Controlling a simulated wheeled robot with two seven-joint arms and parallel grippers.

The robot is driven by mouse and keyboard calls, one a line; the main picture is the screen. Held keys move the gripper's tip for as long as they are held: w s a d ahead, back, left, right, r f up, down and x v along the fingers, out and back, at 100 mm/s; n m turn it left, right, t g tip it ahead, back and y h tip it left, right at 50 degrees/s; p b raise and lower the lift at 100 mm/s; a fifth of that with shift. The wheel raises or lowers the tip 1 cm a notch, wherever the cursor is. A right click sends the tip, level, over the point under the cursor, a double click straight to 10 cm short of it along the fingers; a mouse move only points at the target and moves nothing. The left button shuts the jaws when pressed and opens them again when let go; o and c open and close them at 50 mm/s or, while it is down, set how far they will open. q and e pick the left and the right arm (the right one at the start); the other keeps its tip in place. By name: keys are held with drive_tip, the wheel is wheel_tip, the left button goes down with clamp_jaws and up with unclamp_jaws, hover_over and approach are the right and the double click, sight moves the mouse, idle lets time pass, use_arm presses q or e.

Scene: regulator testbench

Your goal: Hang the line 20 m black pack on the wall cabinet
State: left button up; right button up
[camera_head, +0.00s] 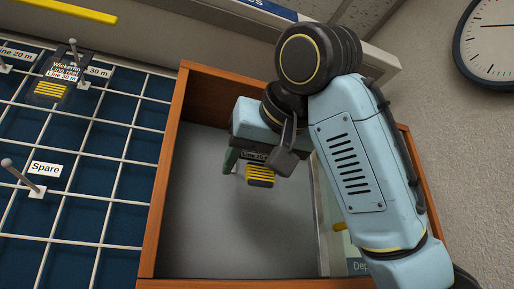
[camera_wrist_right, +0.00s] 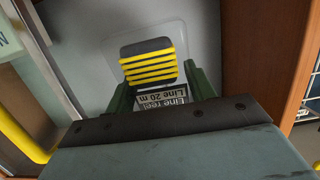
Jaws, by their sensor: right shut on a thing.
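The line 20 m pack (camera_head: 260,176) is a small dark pack with yellow line bands and a printed label. My right gripper (camera_head: 250,161) is shut on it inside a wooden-sided bin, above the grey floor. In the right wrist view the pack (camera_wrist_right: 150,62) sits between the green fingers (camera_wrist_right: 162,84), its label reading "Line 20 m". The wall cabinet (camera_head: 100,215) is a blue panel with a white grid at left. Its peg labelled "Line 20 m" (camera_head: 4,66) shows bare at the left edge. My left gripper is out of view.
A line 30 m pack (camera_head: 62,80) hangs on the neighbouring peg. A bare "Spare" peg (camera_head: 22,177) is lower down. The bin's wooden wall (camera_head: 168,170) stands between the gripper and the panel. A clock (camera_head: 490,45) is on the wall at right.

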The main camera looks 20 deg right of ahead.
drive_tip(key=shift+w, duration=0.3)
drive_tip(key=shift+w+p, duration=0.5)
drive_tip(key=shift+p, duration=0.25)
drive_tip(key=shift+p+x, duration=1.35)
drive_tip(key=shift+x, duration=1.2)
drive_tip(key=o, duration=1.1)
